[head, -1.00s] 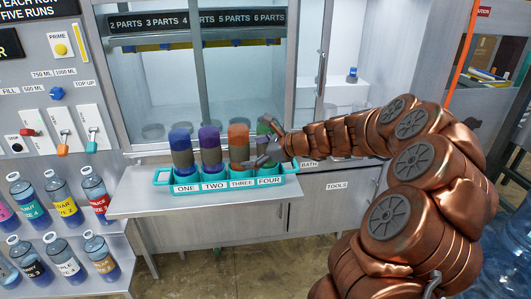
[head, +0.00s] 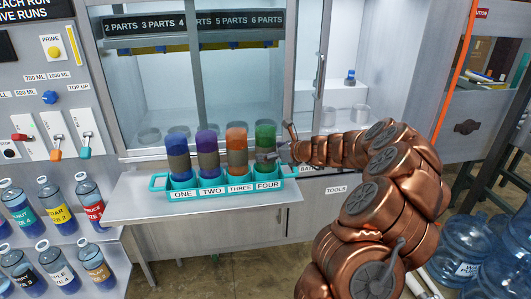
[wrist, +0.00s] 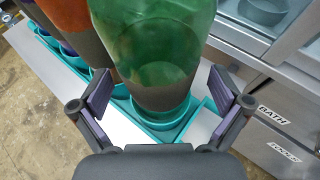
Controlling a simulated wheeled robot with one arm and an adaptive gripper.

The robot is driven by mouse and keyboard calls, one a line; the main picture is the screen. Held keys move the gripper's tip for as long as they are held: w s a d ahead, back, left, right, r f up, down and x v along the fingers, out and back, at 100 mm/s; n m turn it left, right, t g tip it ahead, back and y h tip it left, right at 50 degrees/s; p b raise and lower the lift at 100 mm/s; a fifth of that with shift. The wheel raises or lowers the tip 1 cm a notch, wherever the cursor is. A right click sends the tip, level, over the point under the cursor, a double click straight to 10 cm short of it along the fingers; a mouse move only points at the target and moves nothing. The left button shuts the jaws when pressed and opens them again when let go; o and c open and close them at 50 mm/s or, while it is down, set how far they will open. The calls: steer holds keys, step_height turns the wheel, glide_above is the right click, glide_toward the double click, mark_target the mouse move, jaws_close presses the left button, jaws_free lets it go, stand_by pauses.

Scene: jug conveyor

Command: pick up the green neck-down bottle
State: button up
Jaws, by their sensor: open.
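The green neck-down bottle (head: 265,138) stands in the FOUR place of the teal rack (head: 220,191), at the rack's right end. In the wrist view the green bottle (wrist: 158,45) fills the top middle, its lower part seated in a teal ring. My gripper (head: 277,153) is at the right side of this bottle. In the wrist view my gripper (wrist: 163,98) is open, with one purple-padded finger to each side of the bottle's lower part. Gaps show between both pads and the bottle.
Orange (head: 237,148), purple (head: 208,152) and blue (head: 178,156) bottles stand left of the green one in the rack. The rack rests on a grey shelf (head: 130,203) before a glass-fronted cabinet. Labelled bottles stand at the lower left.

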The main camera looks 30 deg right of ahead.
steer(key=shift+x, duration=1)
steer(key=shift+s, duration=0.1)
steer(key=shift+c, duration=0.4)
steer(key=c, duration=1.1)
